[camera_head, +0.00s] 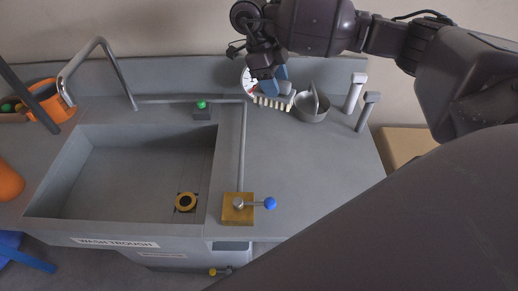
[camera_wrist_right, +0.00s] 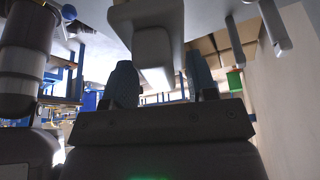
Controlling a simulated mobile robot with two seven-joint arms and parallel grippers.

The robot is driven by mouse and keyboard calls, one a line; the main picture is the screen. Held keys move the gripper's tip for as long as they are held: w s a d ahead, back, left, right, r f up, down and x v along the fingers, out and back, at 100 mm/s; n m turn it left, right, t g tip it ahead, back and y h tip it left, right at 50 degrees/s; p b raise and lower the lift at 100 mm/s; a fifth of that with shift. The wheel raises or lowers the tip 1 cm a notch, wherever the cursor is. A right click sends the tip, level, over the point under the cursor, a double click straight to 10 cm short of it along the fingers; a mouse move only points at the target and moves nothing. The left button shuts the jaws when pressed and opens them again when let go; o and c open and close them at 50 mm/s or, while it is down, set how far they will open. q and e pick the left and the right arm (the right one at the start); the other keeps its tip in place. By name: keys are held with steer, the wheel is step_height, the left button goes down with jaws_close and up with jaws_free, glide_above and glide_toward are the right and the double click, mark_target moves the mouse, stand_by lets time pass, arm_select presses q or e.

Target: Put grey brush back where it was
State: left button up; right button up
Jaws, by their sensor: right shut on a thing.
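The grey brush (camera_head: 272,102), with a row of cream bristles, is at the back of the counter in the head view. My right gripper (camera_head: 270,84) comes down on it from above and is shut on it, with the bristles facing forward and left. In the right wrist view the pale grey body of the brush (camera_wrist_right: 155,45) sits between the two blue-grey finger pads of the gripper (camera_wrist_right: 162,82). I cannot tell whether the brush touches the counter. My left gripper is not in view.
A white dial (camera_head: 248,80) is behind the gripper. The wash trough (camera_head: 125,178) is on the left. Counter space in front of the bowl is clear.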

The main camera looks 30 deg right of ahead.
steer(key=shift+s+a+r, duration=0.2)
steer(key=shift+a, duration=0.1)
steer(key=shift+s+a+f, duration=0.1)
step_height(320, 180, down, 20)
steer(key=shift+r+b, duration=0.15)
steer(key=shift+b, duration=0.65)
steer(key=shift+f, duration=0.2)
